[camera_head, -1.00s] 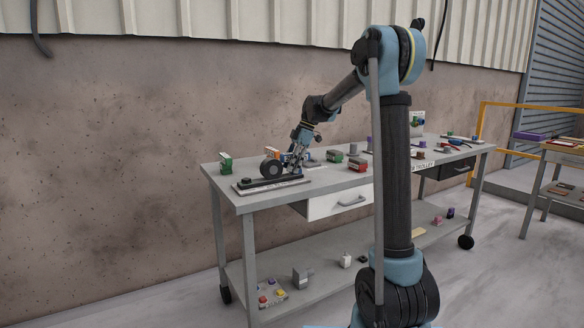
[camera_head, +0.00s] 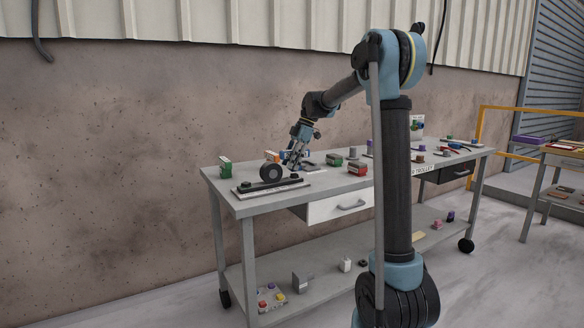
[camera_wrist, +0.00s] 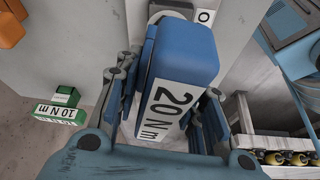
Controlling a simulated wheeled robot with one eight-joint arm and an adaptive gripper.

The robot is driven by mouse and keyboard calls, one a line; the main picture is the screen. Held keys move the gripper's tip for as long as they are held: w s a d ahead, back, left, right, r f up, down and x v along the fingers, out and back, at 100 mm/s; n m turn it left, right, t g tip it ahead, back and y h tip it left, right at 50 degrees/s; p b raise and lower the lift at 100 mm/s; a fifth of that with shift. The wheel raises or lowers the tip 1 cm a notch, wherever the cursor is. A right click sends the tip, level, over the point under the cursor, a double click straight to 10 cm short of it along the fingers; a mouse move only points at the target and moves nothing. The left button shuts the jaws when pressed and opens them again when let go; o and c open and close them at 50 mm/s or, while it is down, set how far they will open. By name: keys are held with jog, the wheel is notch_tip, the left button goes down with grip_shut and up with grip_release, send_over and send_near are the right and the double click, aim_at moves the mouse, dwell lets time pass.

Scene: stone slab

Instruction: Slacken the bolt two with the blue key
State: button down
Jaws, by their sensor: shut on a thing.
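In the wrist view, my gripper (camera_wrist: 167,100) is shut on the blue key (camera_wrist: 187,52), a blue block with a white "20 N m" label. In the head view, my gripper (camera_head: 294,160) is low over the trolley's left part, just right of a black disc (camera_head: 270,173). The disc stands at a dark bar (camera_head: 252,187) on a light plate near the trolley's front left edge. Small dark heads show on the bar; I cannot tell which is bolt two. The blue key's lower end is out of sight behind its body, and I cannot tell whether it touches anything.
A green block (camera_head: 225,165) and an orange block (camera_head: 271,155) stand on the grey trolley top (camera_head: 222,183). A green "10 N m" block (camera_wrist: 58,113) shows in the wrist view. Red and green blocks (camera_head: 357,165) and loose tools lie further right.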

jog(key=shift+r, duration=0.3)
jog(key=shift+r, duration=2.5)
